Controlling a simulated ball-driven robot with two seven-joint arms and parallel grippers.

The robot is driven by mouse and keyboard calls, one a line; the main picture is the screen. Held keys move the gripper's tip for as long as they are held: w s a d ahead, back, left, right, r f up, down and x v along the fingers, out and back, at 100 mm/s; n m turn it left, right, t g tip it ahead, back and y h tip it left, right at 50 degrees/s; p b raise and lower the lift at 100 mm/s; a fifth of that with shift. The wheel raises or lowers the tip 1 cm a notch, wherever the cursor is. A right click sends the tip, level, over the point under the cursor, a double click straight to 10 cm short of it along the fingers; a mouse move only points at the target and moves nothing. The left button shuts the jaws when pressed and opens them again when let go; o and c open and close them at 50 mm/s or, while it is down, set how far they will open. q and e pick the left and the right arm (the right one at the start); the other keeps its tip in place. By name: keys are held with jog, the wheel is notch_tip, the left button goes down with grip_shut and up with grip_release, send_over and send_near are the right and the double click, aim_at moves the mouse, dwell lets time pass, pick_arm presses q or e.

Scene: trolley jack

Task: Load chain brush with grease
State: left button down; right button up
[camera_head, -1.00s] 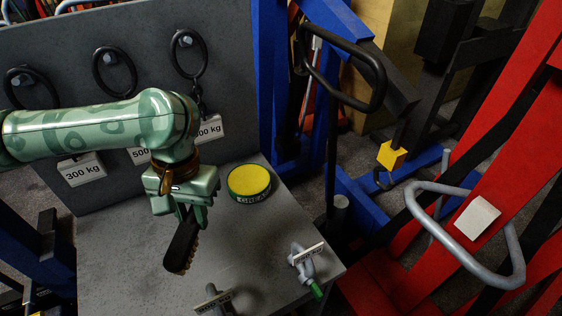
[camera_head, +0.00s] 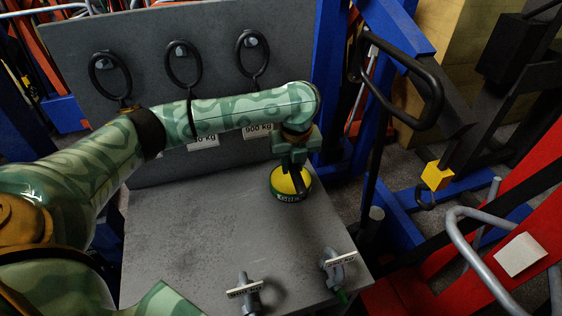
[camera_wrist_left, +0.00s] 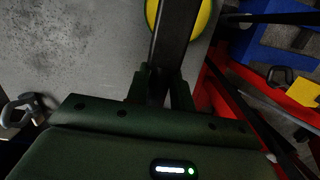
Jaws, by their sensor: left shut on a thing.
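The grease tin (camera_head: 291,197) is round and dark green with a yellow top, near the right edge of the grey table in the head view. My left gripper (camera_head: 293,163) is over the tin, shut on the black chain brush. In the left wrist view the dark brush (camera_wrist_left: 174,38) reaches from the fingers (camera_wrist_left: 160,88) across the yellow grease tin (camera_wrist_left: 205,14). I cannot tell whether the bristles touch the grease. My right gripper is not in view.
The grey table (camera_head: 200,240) is clear in the middle. Two labelled shackles stand near its front edge, a left one (camera_head: 245,292) and a right one (camera_head: 335,268). A grey upright panel (camera_head: 130,60) with hanging black rings (camera_head: 182,64) stands behind. Blue and red jack frames are at right.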

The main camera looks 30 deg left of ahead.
pick_arm(q)
jog(key=a+f+m, duration=0.1)
jog(key=m, duration=0.1)
jog(key=w+a+f+m, duration=0.1)
jog(key=m, duration=0.2)
jog(key=a+f+m, duration=0.1)
jog(key=m, duration=0.1)
jog(key=shift+w+a+h, duration=0.3)
jog(key=shift+a+h, duration=0.05)
jog(key=shift+h, duration=0.05)
jog(key=shift+w+a+f+m+p, duration=0.1)
jog(key=shift+a+f+m+p, duration=0.25)
jog(key=shift+m, duration=0.75)
jog(key=shift+t, duration=0.3)
jog(key=shift+f+b, duration=1.2)
jog(key=shift+f, duration=1.75)
jog(key=shift+f, duration=0.6)
